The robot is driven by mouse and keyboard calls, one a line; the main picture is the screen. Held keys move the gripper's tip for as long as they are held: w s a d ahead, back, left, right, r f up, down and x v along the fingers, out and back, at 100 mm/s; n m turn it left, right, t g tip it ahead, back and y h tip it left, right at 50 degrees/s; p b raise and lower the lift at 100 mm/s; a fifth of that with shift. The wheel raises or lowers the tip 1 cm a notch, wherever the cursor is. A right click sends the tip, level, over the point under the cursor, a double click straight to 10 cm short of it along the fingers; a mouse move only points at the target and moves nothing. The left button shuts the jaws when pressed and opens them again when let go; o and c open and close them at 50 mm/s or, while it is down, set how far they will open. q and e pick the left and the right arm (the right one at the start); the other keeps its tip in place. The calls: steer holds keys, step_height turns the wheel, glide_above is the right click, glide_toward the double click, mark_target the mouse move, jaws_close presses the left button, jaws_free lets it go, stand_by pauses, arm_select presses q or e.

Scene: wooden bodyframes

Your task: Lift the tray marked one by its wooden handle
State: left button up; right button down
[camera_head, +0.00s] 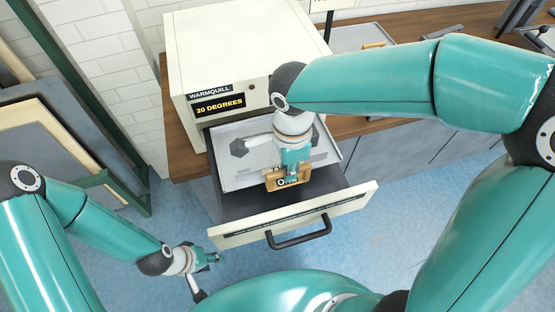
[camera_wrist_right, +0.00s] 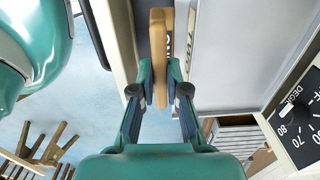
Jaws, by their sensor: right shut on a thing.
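The pale grey tray (camera_head: 232,176) lies in the open drawer of the white warming cabinet. Its wooden handle (camera_head: 270,182) is at the front and bears a dark label, partly covered by my gripper. My right gripper (camera_head: 290,172) reaches down from above and is shut on this handle. In the right wrist view the handle (camera_wrist_right: 160,25) stands between the two fingers of the gripper (camera_wrist_right: 160,92), with the tray (camera_wrist_right: 225,60) to its right. My left gripper (camera_head: 212,257) hangs low, left of the drawer front, apart from the tray. It is too small to tell its finger gap.
The cabinet (camera_head: 230,50) shows "WARMQUILL" and "20 DEGREES". The drawer front (camera_head: 350,202) with its dark bar handle (camera_head: 300,238) juts out over blue floor. Another tray (camera_head: 350,38) with a wooden handle lies on the wooden counter (camera_head: 425,25) at back right. Boards lean at left.

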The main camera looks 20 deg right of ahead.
steer(key=shift+r+p, duration=1.5)
steer(key=shift+r, duration=1.05)
